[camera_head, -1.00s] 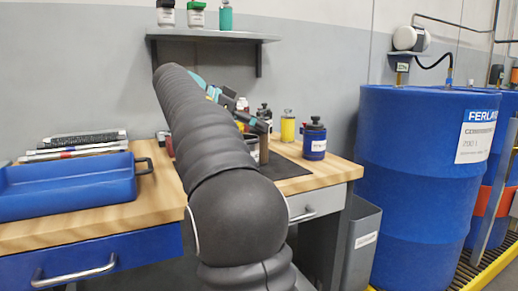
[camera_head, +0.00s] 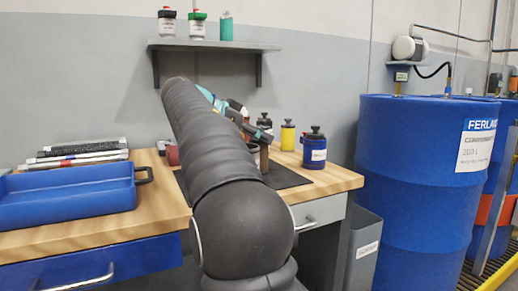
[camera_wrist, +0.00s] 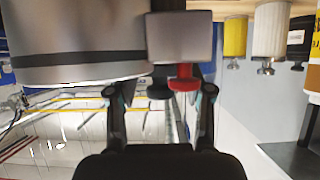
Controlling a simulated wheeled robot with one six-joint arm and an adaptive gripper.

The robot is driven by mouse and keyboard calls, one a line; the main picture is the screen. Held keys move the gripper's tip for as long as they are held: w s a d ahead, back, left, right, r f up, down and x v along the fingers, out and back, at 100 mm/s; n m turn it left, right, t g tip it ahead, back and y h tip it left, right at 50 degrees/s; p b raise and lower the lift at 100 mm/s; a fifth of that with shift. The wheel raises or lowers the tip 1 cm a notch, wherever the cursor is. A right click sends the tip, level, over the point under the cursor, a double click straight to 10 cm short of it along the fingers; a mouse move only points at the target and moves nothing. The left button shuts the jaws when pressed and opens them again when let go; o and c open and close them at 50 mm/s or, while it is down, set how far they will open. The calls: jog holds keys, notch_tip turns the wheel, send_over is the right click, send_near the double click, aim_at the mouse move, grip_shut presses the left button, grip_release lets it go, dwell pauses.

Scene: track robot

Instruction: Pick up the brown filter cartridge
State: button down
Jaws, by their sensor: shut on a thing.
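The brown filter cartridge (camera_head: 264,160) stands upright on the dark mat, near the middle of the bench. My gripper (camera_head: 261,137) is at its upper end in the head view and is shut on it. My arm covers the area to the left of the cartridge. In the wrist view, the two fingers of my gripper (camera_wrist: 160,95) stand apart, with dark and red parts showing between them. I cannot make out the cartridge clearly there.
A blue bottle (camera_head: 314,150) stands right of the cartridge, and a yellow bottle (camera_head: 288,136) behind it. A blue tray (camera_head: 65,192) lies on the left of the bench. A shelf (camera_head: 212,45) hangs above. A large blue drum (camera_head: 415,190) stands to the right.

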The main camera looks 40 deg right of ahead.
jog(key=shift+r, duration=0.1)
jog(key=shift+r, duration=0.55)
jog(key=r, duration=0.1)
jog(key=r+p, duration=0.1)
jog(key=r, duration=0.1)
jog(key=shift+s+d+r, duration=0.15)
jog(key=shift+s, duration=0.1)
jog(key=s+d+r, duration=0.3)
jog(key=s+r, duration=0.3)
jog(key=s, duration=0.4)
jog(key=shift+s+r, duration=0.25)
jog(key=shift+s, duration=0.1)
